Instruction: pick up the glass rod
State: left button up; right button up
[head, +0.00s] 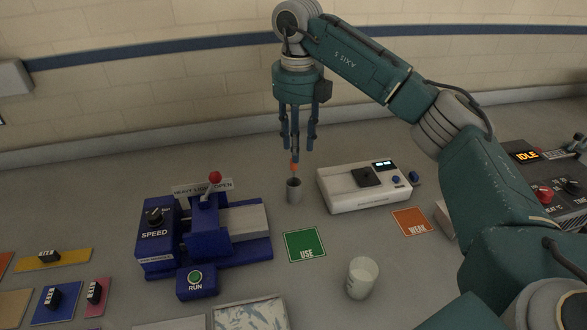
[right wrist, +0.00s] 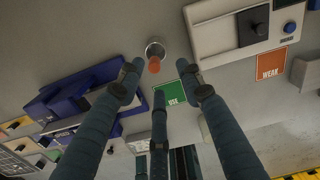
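The glass rod shows as an orange end (head: 294,168) sticking up from a small grey metal holder (head: 294,191) on the worktop. Its lower part is hidden in the holder. My right gripper (head: 298,148) hangs fingers-down just above the orange end. Its three fingers are spread and hold nothing. In the right wrist view the orange end (right wrist: 154,66) shows between the fingertips, with the holder (right wrist: 155,49) behind it. I cannot tell whether any finger touches the rod. My left gripper is not in view.
A white instrument (head: 365,186) stands right of the holder, and a blue machine with a red-knobbed lever (head: 214,178) stands left. A green USE card (head: 305,245), an orange WEAK card (head: 411,222) and a white beaker (head: 362,278) are nearer. Bare worktop surrounds the holder.

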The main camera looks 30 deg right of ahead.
jog(key=p, duration=0.2)
send_over(294, 180)
notch_tip(294, 180, down, 5)
jog(key=shift+w, duration=0.1)
jog(key=shift+f, duration=0.35)
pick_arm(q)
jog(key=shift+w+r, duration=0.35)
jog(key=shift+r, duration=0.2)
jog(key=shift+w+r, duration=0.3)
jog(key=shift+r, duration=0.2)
pick_arm(e)
grip_shut()
